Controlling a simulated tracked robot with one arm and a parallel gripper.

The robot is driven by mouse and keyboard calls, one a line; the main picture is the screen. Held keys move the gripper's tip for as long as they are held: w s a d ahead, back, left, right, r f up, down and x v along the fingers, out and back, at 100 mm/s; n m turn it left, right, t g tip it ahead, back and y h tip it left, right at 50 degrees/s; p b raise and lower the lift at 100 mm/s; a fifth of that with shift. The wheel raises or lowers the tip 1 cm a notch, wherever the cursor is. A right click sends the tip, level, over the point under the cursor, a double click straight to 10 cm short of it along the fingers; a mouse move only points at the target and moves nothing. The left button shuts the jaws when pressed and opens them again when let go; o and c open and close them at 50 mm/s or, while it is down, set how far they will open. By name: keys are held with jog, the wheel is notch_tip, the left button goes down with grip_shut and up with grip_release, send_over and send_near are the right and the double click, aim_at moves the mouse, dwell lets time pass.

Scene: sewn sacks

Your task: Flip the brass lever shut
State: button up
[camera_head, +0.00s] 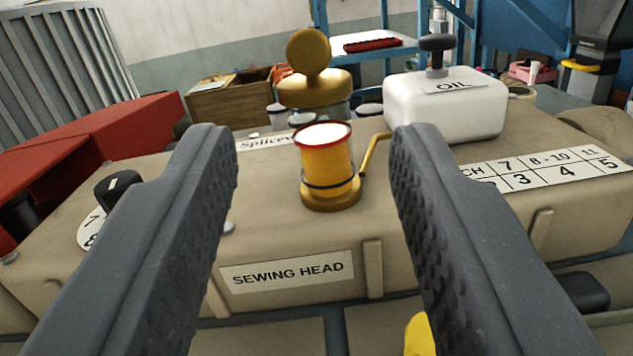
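A yellow-brass cup (328,168) with a red rim and a white top stands upright on a round brass foot on the beige sewing head (390,250). A thin bent brass arm (372,152) rises from the right side of its foot and bends right at the top, partly hidden by my right finger; it looks like the brass lever. My gripper (312,140) is open and empty. Its two dark ridged fingers stand wide apart on either side of the cup in the picture. I cannot tell any contact with the lever.
Behind the cup stands a jar with a brass lid and round brass knob (310,70). A white oil tank (445,105) with a black knob is at the right. A black dial (118,187) is at the left. A yellow piece (419,335) shows at the bottom, partly hidden.

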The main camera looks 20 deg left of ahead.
aim_at(311, 45)
jog(key=shift+g, duration=0.8)
jog(key=w+p, duration=0.2)
jog(key=p, duration=0.2)
jog(key=w+a+r+p, duration=0.1)
jog(key=w+p, duration=0.2)
jog(key=p, duration=0.2)
jog(key=w+a+r+p, duration=0.1)
jog(key=w+p, duration=0.1)
jog(key=p, duration=0.3)
jog(key=shift+w+a+r, duration=0.15)
jog(key=shift+w+a, duration=0.05)
jog(key=shift+p+x, duration=1.2)
jog(key=shift+x, duration=0.1)
jog(key=shift+a, duration=0.1)
grip_shut()
